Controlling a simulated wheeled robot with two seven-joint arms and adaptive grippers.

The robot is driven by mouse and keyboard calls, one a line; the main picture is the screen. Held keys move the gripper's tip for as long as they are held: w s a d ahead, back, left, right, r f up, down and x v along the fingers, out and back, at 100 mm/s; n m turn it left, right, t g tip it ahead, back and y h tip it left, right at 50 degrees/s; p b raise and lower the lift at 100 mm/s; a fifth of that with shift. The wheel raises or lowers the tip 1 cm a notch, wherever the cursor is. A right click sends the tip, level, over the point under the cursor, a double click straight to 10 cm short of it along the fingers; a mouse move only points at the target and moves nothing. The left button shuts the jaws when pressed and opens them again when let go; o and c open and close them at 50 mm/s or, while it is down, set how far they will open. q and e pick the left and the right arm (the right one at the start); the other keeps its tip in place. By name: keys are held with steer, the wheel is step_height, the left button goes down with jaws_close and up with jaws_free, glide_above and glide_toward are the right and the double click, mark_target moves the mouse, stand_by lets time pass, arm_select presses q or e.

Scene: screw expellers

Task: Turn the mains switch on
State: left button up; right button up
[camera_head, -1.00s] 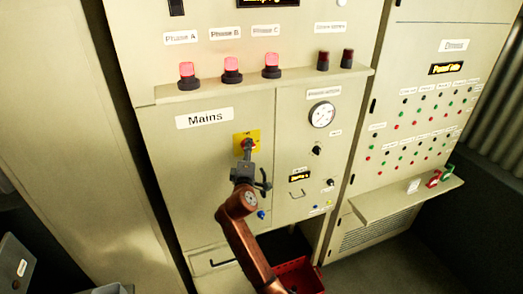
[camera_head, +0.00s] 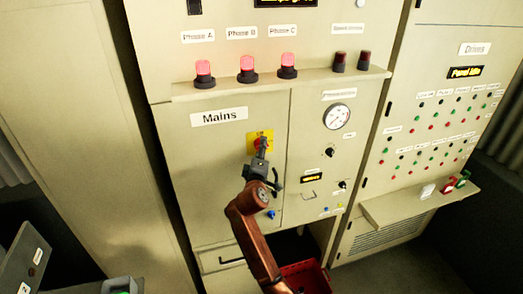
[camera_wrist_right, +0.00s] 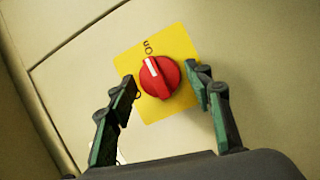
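The mains switch is a red round knob (camera_wrist_right: 160,77) with a white mark, on a yellow plate (camera_wrist_right: 178,42) in the right wrist view. Its white mark points up and slightly left, toward lettering at the plate's top edge. Other lettering by the left finger is partly hidden. My right gripper (camera_wrist_right: 163,82) is open, its two fingers on either side of the knob. I cannot tell whether they touch it. In the head view the yellow plate (camera_head: 253,136) sits below the "Mains" label (camera_head: 219,117), and my right gripper (camera_head: 262,160) partly covers the knob.
Three lit red lamps, one of them the middle lamp (camera_head: 247,70), stand on a ledge above. A pressure gauge (camera_head: 337,116) is on the panel to the right. A shelf (camera_head: 405,206) juts out at right. A red bin (camera_head: 306,277) is low behind my arm.

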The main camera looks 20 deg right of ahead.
steer(key=shift+o, duration=0.6)
steer(key=v, duration=1.2)
steer(key=shift+f, duration=0.1)
